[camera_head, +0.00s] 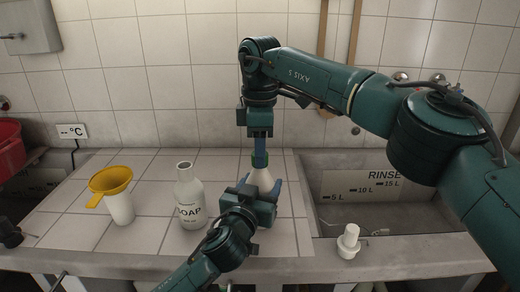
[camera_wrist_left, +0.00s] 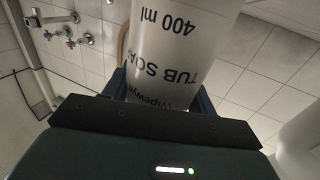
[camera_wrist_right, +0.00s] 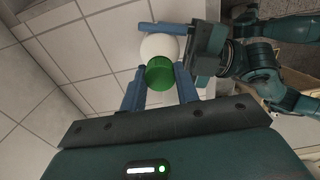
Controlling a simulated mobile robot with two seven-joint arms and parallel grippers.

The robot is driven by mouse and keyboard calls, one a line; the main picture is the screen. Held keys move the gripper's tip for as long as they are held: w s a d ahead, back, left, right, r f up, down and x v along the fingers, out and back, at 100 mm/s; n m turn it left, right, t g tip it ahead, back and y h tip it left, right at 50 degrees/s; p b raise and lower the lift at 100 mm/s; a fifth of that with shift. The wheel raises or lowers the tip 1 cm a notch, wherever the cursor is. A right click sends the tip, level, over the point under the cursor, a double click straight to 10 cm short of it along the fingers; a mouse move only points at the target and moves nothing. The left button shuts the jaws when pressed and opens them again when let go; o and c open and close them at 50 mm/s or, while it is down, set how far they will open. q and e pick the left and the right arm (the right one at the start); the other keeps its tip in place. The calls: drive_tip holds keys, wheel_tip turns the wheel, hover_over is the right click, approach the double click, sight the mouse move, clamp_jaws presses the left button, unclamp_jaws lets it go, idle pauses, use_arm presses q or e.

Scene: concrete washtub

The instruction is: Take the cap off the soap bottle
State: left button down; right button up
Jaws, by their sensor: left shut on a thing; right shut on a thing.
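The soap bottle (camera_head: 263,179) is white with a green cap (camera_wrist_right: 160,74). It stands over the tiled counter in the head view. My left gripper (camera_head: 261,186) is shut around its body from the front. The left wrist view shows the bottle's label (camera_wrist_left: 180,62) reading "TUB SOAP" and "400 ml" between the blue fingers. My right gripper (camera_head: 260,158) points straight down from above, shut on the cap. In the right wrist view the cap lies between the blue fingers, against the bottle's white top (camera_wrist_right: 160,46). Whether the cap is loose I cannot tell.
A larger open white bottle marked SOAP (camera_head: 190,207) stands left of the grippers. A yellow funnel (camera_head: 110,180) sits on a small white container (camera_head: 120,208) farther left. A rinse basin (camera_head: 375,165) lies right, with a white plug-like piece (camera_head: 348,243) on its front edge.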

drive_tip(key=shift+c, duration=0.6)
drive_tip(key=n, duration=0.2)
drive_tip(key=shift+n, duration=0.4)
drive_tip(key=n, duration=1)
drive_tip(key=shift+n, duration=0.3)
drive_tip(key=n, duration=1.2)
drive_tip(key=shift+r+n, duration=0.1)
drive_tip(key=shift+n, duration=0.3)
drive_tip(key=n, duration=1.2)
drive_tip(key=shift+n, duration=0.3)
drive_tip(key=n, duration=0.4)
drive_tip(key=shift+n, duration=0.3)
drive_tip(key=shift+r, duration=0.25)
